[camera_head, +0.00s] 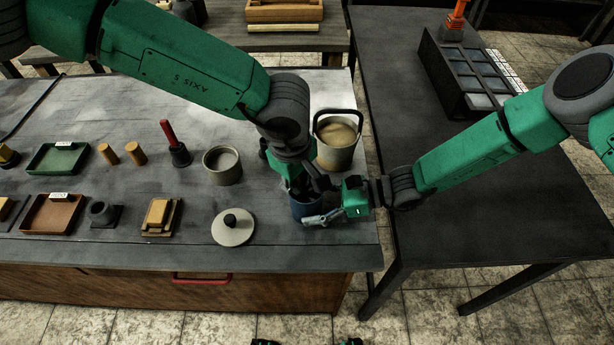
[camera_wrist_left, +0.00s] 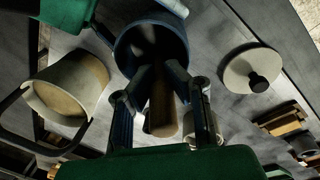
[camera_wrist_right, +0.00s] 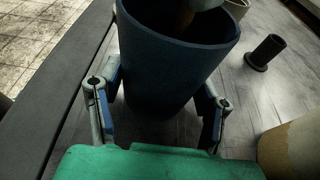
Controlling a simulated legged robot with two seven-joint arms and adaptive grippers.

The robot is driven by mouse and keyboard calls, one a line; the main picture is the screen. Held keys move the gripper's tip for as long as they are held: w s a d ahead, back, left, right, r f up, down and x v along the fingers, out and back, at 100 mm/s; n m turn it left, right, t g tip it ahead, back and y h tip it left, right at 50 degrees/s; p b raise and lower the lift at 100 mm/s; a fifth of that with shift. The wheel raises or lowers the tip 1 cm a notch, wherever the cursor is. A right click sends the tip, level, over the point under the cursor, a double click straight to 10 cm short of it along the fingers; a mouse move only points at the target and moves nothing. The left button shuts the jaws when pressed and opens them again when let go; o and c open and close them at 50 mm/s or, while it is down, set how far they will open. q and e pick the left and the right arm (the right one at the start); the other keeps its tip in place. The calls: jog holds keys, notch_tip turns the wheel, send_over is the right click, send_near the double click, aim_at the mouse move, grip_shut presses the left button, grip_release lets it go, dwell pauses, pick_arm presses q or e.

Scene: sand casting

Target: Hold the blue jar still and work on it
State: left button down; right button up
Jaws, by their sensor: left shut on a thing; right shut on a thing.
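The blue jar (camera_head: 306,207) stands open near the right end of the grey workbench. My right gripper (camera_wrist_right: 158,100) is shut around its side; the jar rises between the two fingers in the right wrist view. My left gripper (camera_head: 300,186) is above the jar, pointing down, shut on a brown rod-like tool (camera_wrist_left: 163,108). The tool's far end reaches into the dark jar mouth, which also shows in the left wrist view (camera_wrist_left: 150,42); its tip is hidden. A pale round lid (camera_head: 233,231) with a black knob lies on the bench left of the jar.
A bucket of sand (camera_head: 337,155) stands behind the jar and a grey pot (camera_head: 222,166) behind the lid. A red-handled tool (camera_head: 175,146), a green tray (camera_head: 58,158) and a brown tray (camera_head: 52,213) lie further left. A dark table (camera_head: 480,190) adjoins on the right.

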pick_arm(q)
jog(key=shift+s, duration=0.3)
jog(key=shift+d, duration=0.15)
jog(key=shift+r, duration=0.15)
jog(key=shift+a+r, duration=0.25)
jog(key=shift+r, duration=1.05)
jog(key=shift+a+r, duration=0.25)
jog(key=shift+r, duration=1.1)
jog(key=shift+a+r, duration=0.25)
jog(key=shift+r, duration=1.05)
jog(key=shift+r, duration=2.5)
